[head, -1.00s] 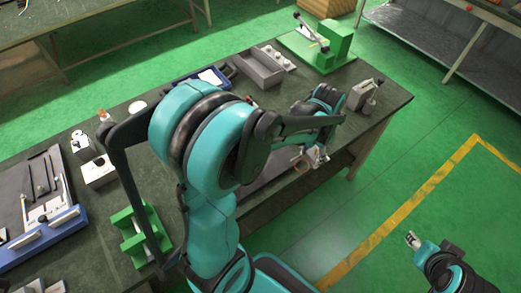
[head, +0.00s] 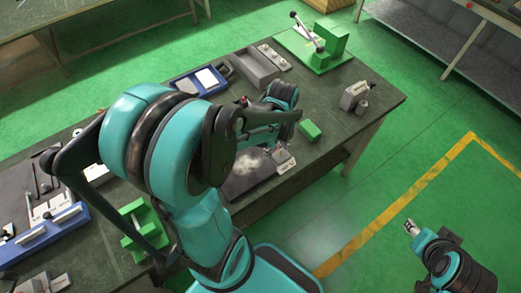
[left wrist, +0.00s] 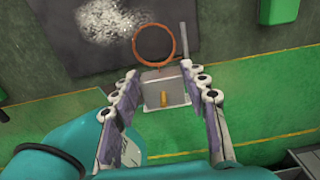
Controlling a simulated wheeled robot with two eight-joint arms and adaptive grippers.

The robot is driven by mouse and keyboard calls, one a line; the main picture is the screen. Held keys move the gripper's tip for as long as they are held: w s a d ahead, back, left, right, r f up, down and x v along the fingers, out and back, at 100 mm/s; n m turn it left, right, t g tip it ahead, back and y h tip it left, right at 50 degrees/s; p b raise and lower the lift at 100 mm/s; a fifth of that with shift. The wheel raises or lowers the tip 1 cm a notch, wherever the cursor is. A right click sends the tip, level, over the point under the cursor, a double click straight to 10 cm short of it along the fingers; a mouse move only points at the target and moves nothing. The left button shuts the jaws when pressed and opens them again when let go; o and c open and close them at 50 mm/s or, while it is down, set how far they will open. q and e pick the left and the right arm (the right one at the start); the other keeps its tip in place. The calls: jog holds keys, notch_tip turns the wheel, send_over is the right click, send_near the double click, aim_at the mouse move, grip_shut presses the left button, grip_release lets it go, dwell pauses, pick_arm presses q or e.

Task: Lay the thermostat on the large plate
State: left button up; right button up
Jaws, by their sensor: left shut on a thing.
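My left gripper (head: 277,151) is shut on the thermostat (head: 285,161), a small grey box. In the left wrist view the thermostat (left wrist: 165,82) sits between the fingertips, with a brass-coloured knob and a copper ring (left wrist: 153,60) at its far side. The large plate (head: 240,186) is dark grey with a whitish speckled patch; in the left wrist view the plate (left wrist: 75,55) lies beyond the fingertips. The thermostat appears near the plate's right edge; whether it touches is unclear. My arm hides part of the plate. My right gripper (head: 411,227) is off the table at lower right, its opening unclear.
A green block (head: 309,130) lies right of the plate, and a grey device (head: 357,97) stands near the table's right end. A grey bin (head: 257,66) and a green fixture (head: 322,45) are behind. A blue-edged tray (head: 45,235) is at left.

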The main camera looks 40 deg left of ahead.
pick_arm(q)
jog(key=w+a+f, duration=0.1)
jog(key=a, duration=0.1)
jog(key=w+a+f+b, duration=0.1)
jog(key=a+f, duration=0.1)
jog(key=w+a+f, duration=0.1)
jog(key=a, duration=0.1)
jog(key=shift+w+a+f+b, duration=0.1)
jog(key=shift+a+f+b, duration=0.2)
jog(key=shift+a+f, duration=0.1)
jog(key=shift+f+b, duration=0.75)
jog(key=shift+f, duration=1.2)
jog(key=shift+f, duration=0.2)
jog(key=o, duration=1.3)
jog(key=shift+o, duration=0.2)
jog(key=shift+r, duration=0.1)
